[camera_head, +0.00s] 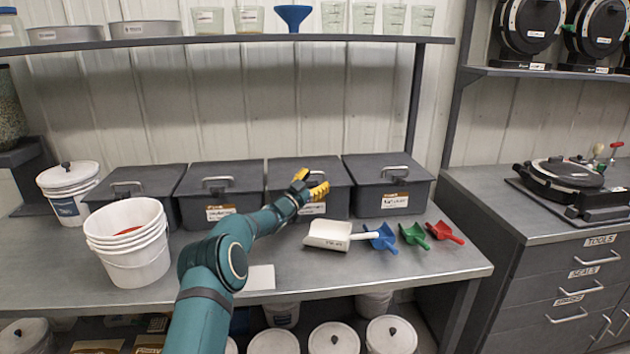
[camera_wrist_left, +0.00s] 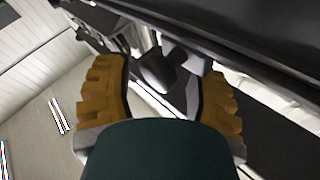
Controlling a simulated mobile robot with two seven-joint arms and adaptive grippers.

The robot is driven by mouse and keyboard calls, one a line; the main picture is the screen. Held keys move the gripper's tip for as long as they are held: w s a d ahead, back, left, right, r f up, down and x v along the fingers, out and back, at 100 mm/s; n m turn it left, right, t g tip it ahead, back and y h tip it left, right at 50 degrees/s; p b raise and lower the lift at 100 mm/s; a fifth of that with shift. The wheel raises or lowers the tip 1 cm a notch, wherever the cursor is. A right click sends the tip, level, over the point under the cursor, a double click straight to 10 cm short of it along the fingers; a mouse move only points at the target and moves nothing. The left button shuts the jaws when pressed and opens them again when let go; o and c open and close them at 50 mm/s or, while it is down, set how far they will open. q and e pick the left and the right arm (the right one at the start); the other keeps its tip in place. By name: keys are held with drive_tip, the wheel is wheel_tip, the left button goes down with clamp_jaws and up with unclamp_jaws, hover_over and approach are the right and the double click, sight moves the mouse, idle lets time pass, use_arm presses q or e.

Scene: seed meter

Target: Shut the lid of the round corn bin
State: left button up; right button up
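Four dark grey lidded bins stand in a row at the back of the bench: the far left bin (camera_head: 136,187), the second bin (camera_head: 219,196), the third bin (camera_head: 336,200) and the right bin (camera_head: 412,190). Their labels are too small to read, so I cannot tell which holds round corn. All lids look down, though my gripper partly covers the third. My left gripper (camera_head: 309,183) is at the front of the third bin, its yellow fingers apart. In the left wrist view, the open fingers (camera_wrist_left: 165,80) have a dark rounded part beyond them; contact is unclear. My right gripper is out of view.
White nested buckets (camera_head: 128,251) stand at the front left, with a lidded white bucket (camera_head: 70,190) behind. A white scoop (camera_head: 328,235) and blue, green and red scoops (camera_head: 445,232) lie right of my arm. A shelf (camera_head: 240,40) runs above the bins.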

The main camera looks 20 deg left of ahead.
use_arm(q)
drive_tip(key=shift+d+r, duration=0.1)
drive_tip(key=shift+d, duration=0.05)
drive_tip(key=v, duration=1.2)
idle(0.5)
